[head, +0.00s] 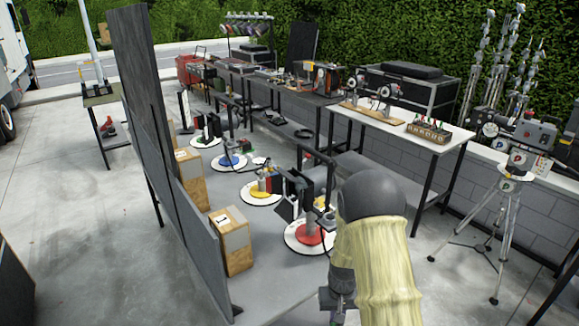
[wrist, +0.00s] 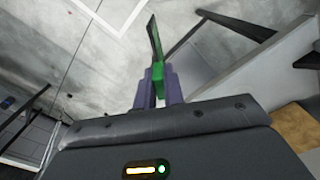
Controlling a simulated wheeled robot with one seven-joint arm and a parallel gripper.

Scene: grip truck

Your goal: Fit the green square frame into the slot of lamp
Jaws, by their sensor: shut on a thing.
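In the wrist view my gripper (wrist: 158,76) has its two purple fingers shut on the green square frame (wrist: 158,88). The frame shows nearly edge-on, as a green strip with a thin dark panel rising beyond the fingers. In the head view several lamps stand in a row on round white discs: one with a red base (head: 309,236), one with yellow (head: 262,190), one with blue (head: 231,161), and a dark one (head: 208,127) at the far end. I cannot tell which lamp has the slot. The gripper and frame are not clearly visible in the head view.
A tall dark panel wall (head: 150,130) with wooden boxes (head: 232,240) runs left of the lamps. A white-topped table (head: 400,130) and a camera tripod (head: 510,195) stand to the right. Open concrete floor (head: 70,230) lies left of the panels.

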